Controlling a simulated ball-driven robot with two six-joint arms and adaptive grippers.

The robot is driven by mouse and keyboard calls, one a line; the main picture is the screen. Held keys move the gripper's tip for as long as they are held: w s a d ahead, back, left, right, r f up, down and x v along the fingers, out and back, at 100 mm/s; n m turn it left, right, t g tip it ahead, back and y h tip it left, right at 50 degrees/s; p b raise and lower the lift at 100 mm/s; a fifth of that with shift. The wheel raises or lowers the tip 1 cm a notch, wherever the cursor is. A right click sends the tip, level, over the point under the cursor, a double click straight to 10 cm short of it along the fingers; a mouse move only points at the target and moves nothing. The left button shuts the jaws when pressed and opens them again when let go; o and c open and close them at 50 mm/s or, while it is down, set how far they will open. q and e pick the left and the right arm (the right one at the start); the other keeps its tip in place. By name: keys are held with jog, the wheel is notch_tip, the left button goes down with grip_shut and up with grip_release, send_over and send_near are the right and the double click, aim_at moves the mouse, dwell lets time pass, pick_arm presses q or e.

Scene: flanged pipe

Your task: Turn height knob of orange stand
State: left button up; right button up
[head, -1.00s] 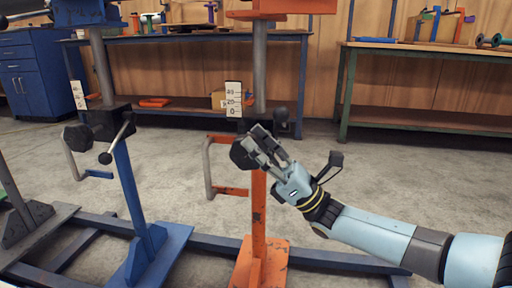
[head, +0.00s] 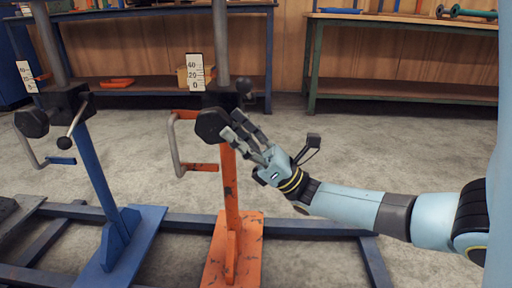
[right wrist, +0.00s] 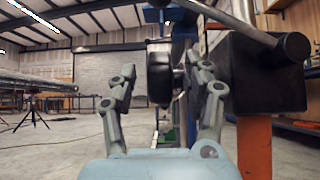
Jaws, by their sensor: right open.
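The orange stand (head: 231,192) stands upright in the middle of the head view on a flat orange base. Its black faceted height knob (head: 212,125) is on the left front of a dark block under the grey tube. The dark block (right wrist: 262,75) is right of the fingers. My left gripper is not in view.
A blue stand (head: 100,180) with its own knob and crank is to the left. A white scale plate (head: 195,72) is above the orange stand's knob. Workbenches (head: 400,90) line the back wall. The floor between is clear.

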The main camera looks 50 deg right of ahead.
jog(key=v, duration=0.8)
jog(key=shift+s+f, duration=0.15)
jog(key=shift+s, duration=0.05)
jog(key=shift+d, duration=0.1)
